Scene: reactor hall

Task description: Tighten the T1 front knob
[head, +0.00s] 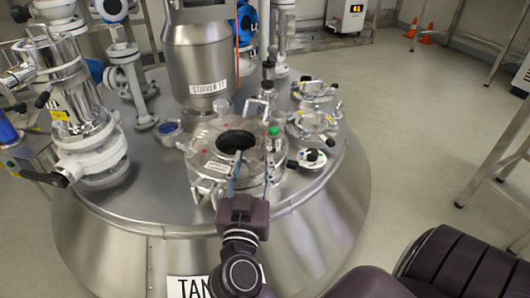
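The steel tank (100,200) has a round hatch lid (205,150) with a dark opening, near the middle of its top. My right gripper (250,180) reaches in from below over the front edge of this hatch. Its two fingers stand apart, so it looks open. The front knob cannot be made out; the gripper seems to cover that part of the rim. I cannot tell whether the fingers touch anything. Metal clamp parts (207,190) show just left of the fingers. A black knob (292,164) shows at the hatch's right. My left gripper is not in view.
A stirrer housing (197,60) rises behind the hatch. A thick valve pipe (85,120) stands at the left. Metal frames (500,150) stand far right; the floor (410,110) between is clear.

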